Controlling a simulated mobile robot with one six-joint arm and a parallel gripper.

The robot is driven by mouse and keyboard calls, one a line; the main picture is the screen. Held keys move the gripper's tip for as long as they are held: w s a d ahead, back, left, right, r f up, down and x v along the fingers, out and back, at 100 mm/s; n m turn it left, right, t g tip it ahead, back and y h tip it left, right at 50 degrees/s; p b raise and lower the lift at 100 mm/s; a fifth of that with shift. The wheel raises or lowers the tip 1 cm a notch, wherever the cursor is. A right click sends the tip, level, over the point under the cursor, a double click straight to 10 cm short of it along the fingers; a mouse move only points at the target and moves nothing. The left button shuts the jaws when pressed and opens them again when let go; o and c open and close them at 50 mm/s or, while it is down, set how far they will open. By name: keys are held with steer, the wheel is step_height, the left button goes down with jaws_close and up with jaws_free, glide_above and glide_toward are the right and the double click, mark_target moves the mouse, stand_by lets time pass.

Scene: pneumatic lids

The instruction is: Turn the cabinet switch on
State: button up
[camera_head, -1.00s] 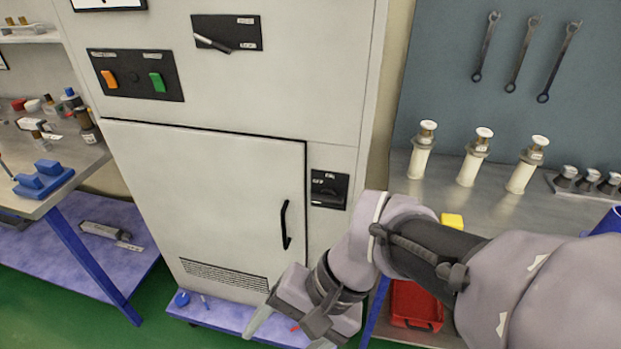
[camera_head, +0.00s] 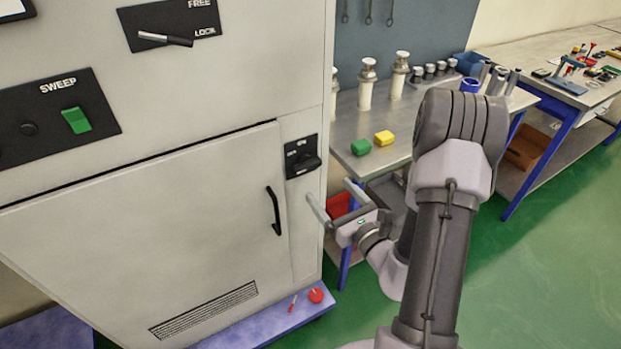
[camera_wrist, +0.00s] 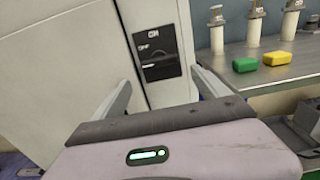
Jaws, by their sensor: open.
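The pale cabinet (camera_head: 150,225) fills the left of the head view, with its door closed. The switch (camera_head: 302,160) is a black plate with a dark knob, right of the door handle. Its ON label is at the top and OFF at the left; the knob looks roughly level. In the wrist view the switch (camera_wrist: 160,56) sits ahead, between and beyond the fingers. My gripper (camera_head: 329,191) is open and empty, a little below and right of the switch in the head view and apart from it. Its two fingers also show in the wrist view (camera_wrist: 160,82).
A black door handle (camera_head: 274,211) stands out left of the switch. A lever panel (camera_head: 168,25) and a green SWEEP button (camera_head: 76,120) are higher up. A workbench right of the cabinet holds green (camera_head: 361,147) and yellow (camera_head: 384,138) blocks and white cylinders.

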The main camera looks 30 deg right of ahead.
mark_target(310, 168)
steer(key=w, duration=1)
steer(key=shift+w+a+r, duration=0.15)
steer(key=shift+w+a, duration=0.1)
steer(key=shift+c, duration=0.4)
steer(key=c, duration=1)
